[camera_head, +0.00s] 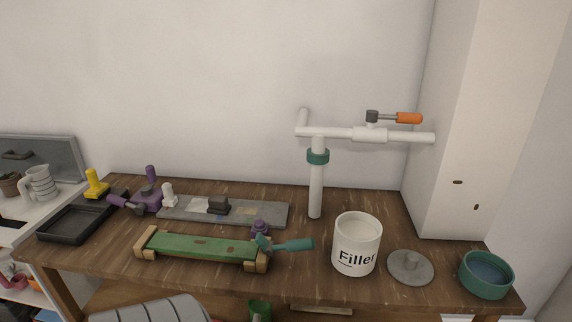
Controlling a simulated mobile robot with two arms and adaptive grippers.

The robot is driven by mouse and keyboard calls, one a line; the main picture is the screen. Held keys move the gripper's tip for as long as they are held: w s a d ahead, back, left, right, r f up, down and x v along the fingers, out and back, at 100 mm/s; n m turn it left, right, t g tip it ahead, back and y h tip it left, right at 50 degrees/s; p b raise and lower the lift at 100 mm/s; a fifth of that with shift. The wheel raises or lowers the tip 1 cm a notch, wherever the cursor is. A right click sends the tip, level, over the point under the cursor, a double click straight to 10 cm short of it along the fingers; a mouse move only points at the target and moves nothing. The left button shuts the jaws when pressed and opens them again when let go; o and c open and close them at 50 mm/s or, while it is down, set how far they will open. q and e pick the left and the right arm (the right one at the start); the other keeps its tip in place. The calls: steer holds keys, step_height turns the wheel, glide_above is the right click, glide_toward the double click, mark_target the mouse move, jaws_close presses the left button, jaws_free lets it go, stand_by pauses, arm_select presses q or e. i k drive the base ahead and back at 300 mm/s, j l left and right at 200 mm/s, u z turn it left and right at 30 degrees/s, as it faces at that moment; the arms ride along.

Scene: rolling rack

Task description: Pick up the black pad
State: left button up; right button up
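A small black block (218,206), which looks like the black pad, sits on a long grey board (265,214) towards the back of the wooden workbench. It lies right of a small white knobbed piece (169,194). A shallow black tray (72,222) is also on the bench, at its left end. Neither of my grippers shows in the head view, so I cannot see whether they are open or shut.
A green-topped wooden piece (200,247) and a teal-handled tool (290,245) lie in front of the board. The white Filler pot (356,250), a grey lid (410,268) and a teal bowl (487,285) stand right. A white pipe (316,185) rises behind.

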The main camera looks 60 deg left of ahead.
mark_target(217, 205)
steer(key=u, duration=2.25)
